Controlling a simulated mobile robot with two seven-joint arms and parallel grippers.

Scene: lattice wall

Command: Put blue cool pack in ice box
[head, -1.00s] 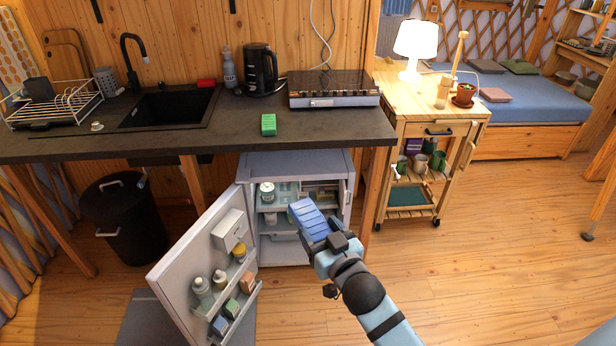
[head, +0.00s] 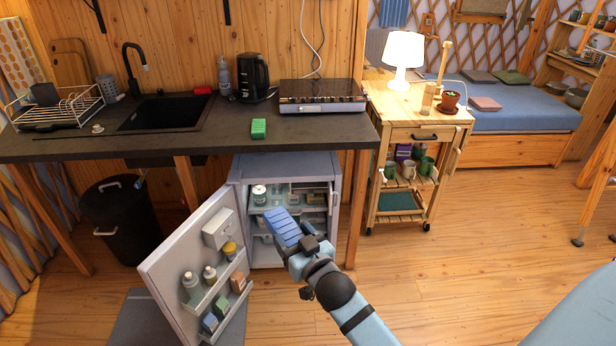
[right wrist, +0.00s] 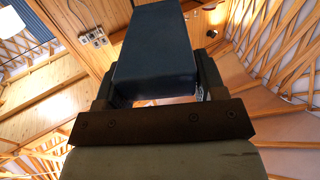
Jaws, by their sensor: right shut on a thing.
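A ribbed blue cool pack (head: 282,226) is in my right gripper (head: 303,242), in front of the open fridge (head: 288,168) in the head view. In the right wrist view the pack (right wrist: 155,55) sits between both fingers and looks dark blue and flat-sided. My right gripper is shut on one end of it, and the pack points up and away. It is held in the air, and its outline overlaps the fridge interior. I cannot make out a separate thing that is clearly an ice box. My left gripper is not in view.
The fridge door (head: 190,265) stands open to the left with bottles and cartons on its shelves. A green block (head: 258,128) lies on the dark counter (head: 200,142). A wooden cart (head: 418,130) stands to the right. A pale blue surface (head: 575,310) fills the lower right corner. Middle floor is clear.

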